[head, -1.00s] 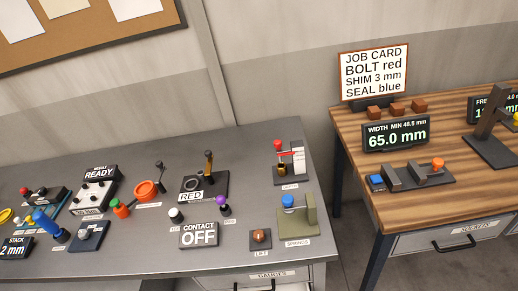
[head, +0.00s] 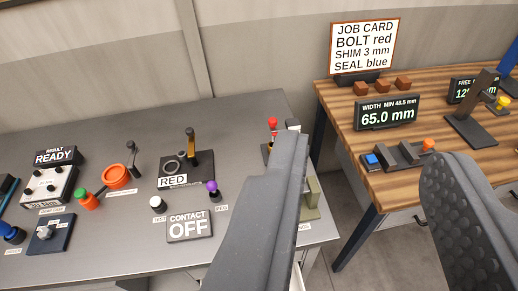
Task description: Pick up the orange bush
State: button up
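A round orange piece (head: 117,176) like a dish or ring sits on the grey bench at the left. A smaller orange piece (head: 428,144) stands at the right end of a dark gauge block on the wooden table. I cannot tell which of these is the bush. My gripper (head: 368,150) is open, its two dark grey fingers wide apart in the foreground with nothing between them. Its left finger hides part of the grey bench's right end. Its right finger covers part of the wooden table's front.
The wooden table (head: 335,98) holds a job card (head: 363,48), a width display (head: 387,113) and several brown blocks (head: 381,86). A gap separates the tables.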

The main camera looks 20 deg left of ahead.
aim_at(270, 145)
jog(key=u, duration=0.1)
jog(key=i, duration=1)
jog(key=z, duration=0.1)
